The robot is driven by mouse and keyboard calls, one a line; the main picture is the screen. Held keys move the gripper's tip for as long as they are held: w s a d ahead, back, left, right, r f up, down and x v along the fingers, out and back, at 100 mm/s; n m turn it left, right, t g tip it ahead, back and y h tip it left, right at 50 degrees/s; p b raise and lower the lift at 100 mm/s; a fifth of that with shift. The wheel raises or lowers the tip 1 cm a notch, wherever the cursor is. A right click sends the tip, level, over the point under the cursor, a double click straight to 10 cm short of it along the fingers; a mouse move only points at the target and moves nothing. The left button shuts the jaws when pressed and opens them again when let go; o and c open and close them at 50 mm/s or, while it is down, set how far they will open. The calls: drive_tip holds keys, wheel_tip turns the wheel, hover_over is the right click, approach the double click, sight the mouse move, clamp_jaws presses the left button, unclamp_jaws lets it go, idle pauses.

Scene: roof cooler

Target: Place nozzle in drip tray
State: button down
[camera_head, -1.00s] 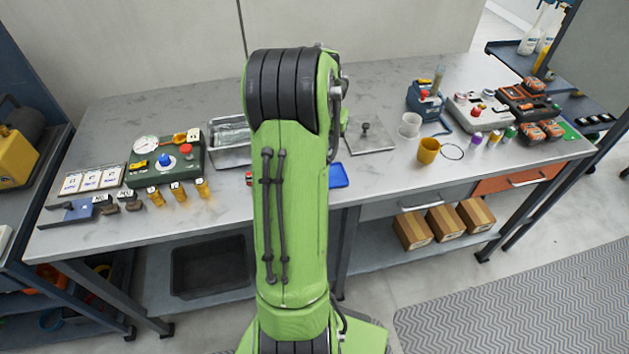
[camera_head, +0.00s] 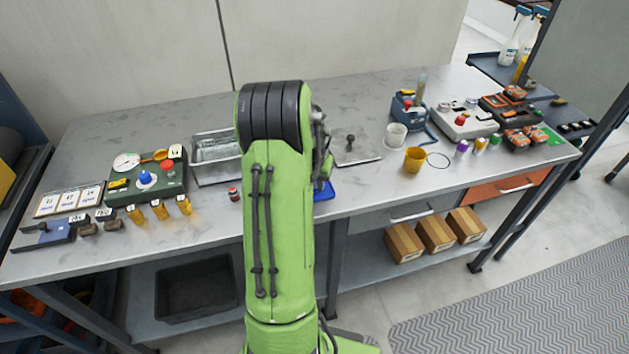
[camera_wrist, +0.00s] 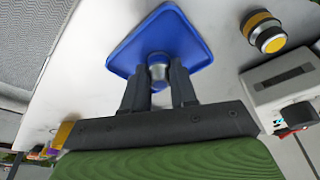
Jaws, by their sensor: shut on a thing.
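The blue tray (camera_wrist: 165,28), square with a raised rim, shows in the wrist view just beyond my fingers. In the head view only a blue corner (camera_head: 323,192) of it shows beside my arm. My gripper (camera_wrist: 162,78) is shut on the nozzle (camera_wrist: 158,72), a small silver-grey cylinder with a blue end. The nozzle is over the tray's near part in the wrist view. I cannot tell whether it touches the tray. My arm hides the gripper and nozzle in the head view.
A yellow and black cylinder (camera_wrist: 264,32) and a grey box (camera_wrist: 285,80) stand beside the tray. A metal pan (camera_head: 214,150) is left of my arm, with a red-topped piece (camera_head: 235,194) in front. A metal plate with a knob (camera_head: 352,148) lies to the right.

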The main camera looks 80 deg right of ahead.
drive_tip(key=c, duration=0.9)
unclamp_jaws()
drive_tip(key=shift+f, duration=0.1)
drive_tip(key=p+v, duration=0.2)
drive_tip(key=v, duration=1)
drive_tip(key=shift+r+p, duration=0.25)
drive_tip(key=shift+p, duration=0.15)
